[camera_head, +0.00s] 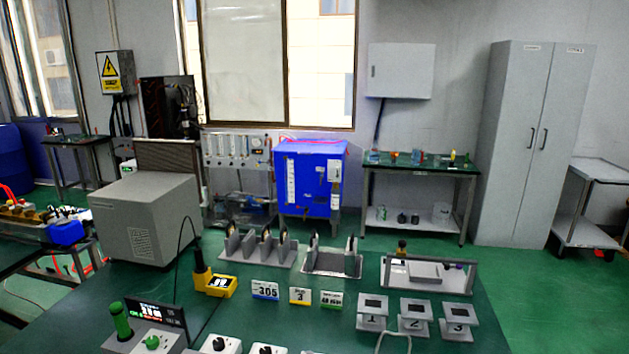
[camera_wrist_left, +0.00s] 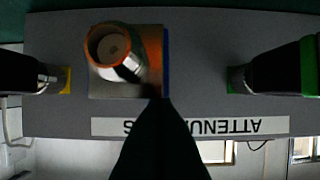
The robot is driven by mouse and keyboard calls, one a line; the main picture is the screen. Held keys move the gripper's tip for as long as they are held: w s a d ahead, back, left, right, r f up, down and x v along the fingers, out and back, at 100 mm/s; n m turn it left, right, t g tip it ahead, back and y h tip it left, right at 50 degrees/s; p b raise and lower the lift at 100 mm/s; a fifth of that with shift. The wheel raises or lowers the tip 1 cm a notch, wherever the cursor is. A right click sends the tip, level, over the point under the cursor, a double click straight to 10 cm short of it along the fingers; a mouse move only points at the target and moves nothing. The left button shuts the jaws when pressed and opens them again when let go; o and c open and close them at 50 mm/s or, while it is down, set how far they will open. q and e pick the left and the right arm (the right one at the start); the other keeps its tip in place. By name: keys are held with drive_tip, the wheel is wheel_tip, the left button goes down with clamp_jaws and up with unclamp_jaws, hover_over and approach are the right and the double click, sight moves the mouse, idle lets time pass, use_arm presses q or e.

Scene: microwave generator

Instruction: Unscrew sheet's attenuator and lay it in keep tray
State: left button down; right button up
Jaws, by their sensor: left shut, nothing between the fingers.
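In the left wrist view, which is upside down, a grey panel (camera_wrist_left: 75,108) carries a white label (camera_wrist_left: 190,127) that reads as the start of "ATTENUATORS". A silver round-ended part (camera_wrist_left: 113,50) with an orange and blue-edged square behind it is at upper middle. A black part with a yellow band (camera_wrist_left: 66,79) is at left, and a black part with a green band (camera_wrist_left: 236,79) is at right. My left gripper (camera_wrist_left: 163,100) is dark, shut and empty, with its tip near the orange square. My right gripper is not in view. I cannot tell which thing is the keep tray.
In the head view, the green table holds slotted grey holders (camera_head: 332,262), a low grey frame (camera_head: 428,275), numbered stands (camera_head: 415,315), cards (camera_head: 300,296), a yellow device (camera_head: 215,284) and a grey box (camera_head: 148,220). Some green tabletop is bare between them.

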use_arm(q)
drive_tip(key=shift+f+p+v, duration=0.1)
drive_tip(key=shift+f+v, duration=0.1)
drive_tip(key=shift+v, duration=0.75)
drive_tip(key=shift+f+p+v, duration=0.15)
drive_tip(key=shift+f+v, duration=0.05)
drive_tip(key=shift+v, duration=0.75)
drive_tip(key=shift+f+p+v, duration=0.1)
drive_tip(key=shift+f+v, duration=0.05)
drive_tip(key=shift+v, duration=0.8)
drive_tip(key=shift+s+a, duration=0.1)
drive_tip(key=shift+s, duration=0.05)
